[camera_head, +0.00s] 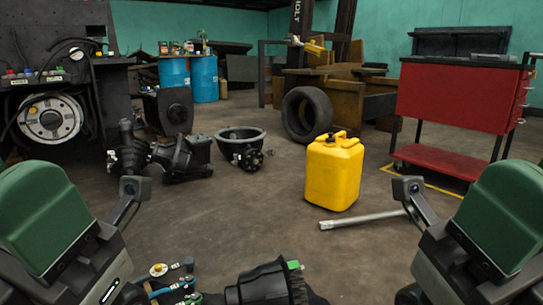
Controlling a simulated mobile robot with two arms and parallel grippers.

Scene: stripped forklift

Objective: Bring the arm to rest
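My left arm (45,225) comes in from the lower left, with a green shell and a dark bracket ending in a small square head. My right arm (505,225) comes in from the lower right in a near mirror pose. Both are bent and stand apart from each other. I cannot make out the fingertips of either gripper, so I cannot tell whether they are open, shut or holding anything.
A yellow jerrycan (334,172) stands on the floor. A metal bar (358,219) lies before it, its right end meeting my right arm's outline. Dark machine parts (265,285) sit close below. A red tool cart (455,97) stands right.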

